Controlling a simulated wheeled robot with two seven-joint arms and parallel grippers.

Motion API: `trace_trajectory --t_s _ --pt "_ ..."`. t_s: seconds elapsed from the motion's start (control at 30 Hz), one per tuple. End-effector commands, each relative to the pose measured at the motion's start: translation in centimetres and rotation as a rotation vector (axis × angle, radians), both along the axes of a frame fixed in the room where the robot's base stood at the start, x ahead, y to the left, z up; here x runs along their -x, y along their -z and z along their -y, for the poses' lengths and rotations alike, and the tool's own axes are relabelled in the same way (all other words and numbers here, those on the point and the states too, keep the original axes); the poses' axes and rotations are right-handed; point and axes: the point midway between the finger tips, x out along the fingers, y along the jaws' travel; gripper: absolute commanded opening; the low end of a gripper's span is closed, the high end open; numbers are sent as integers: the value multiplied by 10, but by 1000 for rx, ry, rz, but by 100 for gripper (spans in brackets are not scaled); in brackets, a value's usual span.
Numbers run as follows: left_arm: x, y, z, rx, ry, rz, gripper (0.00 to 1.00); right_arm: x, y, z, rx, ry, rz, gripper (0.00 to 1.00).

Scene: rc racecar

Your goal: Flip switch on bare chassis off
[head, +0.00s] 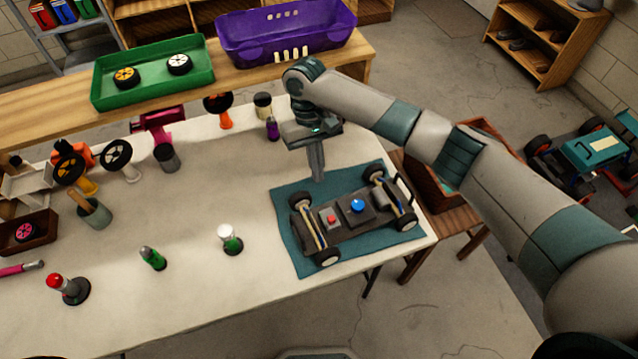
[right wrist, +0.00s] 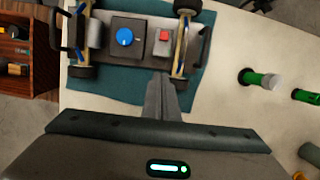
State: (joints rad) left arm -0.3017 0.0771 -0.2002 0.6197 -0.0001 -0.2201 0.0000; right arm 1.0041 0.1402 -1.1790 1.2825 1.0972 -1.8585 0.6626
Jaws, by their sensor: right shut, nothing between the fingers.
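The bare chassis (head: 343,225) sits on a teal mat (head: 286,249) at the right end of the white table. It has four-wheel running gear, a blue knob (head: 357,205) and a red switch (head: 332,219) on its dark top. In the right wrist view the blue knob (right wrist: 124,37) and the red switch (right wrist: 165,36) face the camera. I cannot tell the switch's position. My right gripper (head: 318,178) points down, shut and empty, just behind the chassis. In the right wrist view its fingertips (right wrist: 161,78) are beside the chassis edge near the switch. My left gripper is out of view.
A green tray (head: 153,90) with two wheels and a purple crate (head: 286,48) stand on the rear shelf. Several coloured bottles and tools stand on the table's left and middle. A wooden crate (head: 440,199) is right of the table.

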Motion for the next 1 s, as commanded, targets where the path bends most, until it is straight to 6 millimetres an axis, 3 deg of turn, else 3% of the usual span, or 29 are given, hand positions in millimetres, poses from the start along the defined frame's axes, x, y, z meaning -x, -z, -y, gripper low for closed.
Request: trace_trajectory --t_s 0.3,1.0 --pt "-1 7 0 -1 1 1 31 -5 -22 -2 -1 0 0 0" --pt "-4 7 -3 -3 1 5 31 -5 -22 -2 -1 0 -1 0"
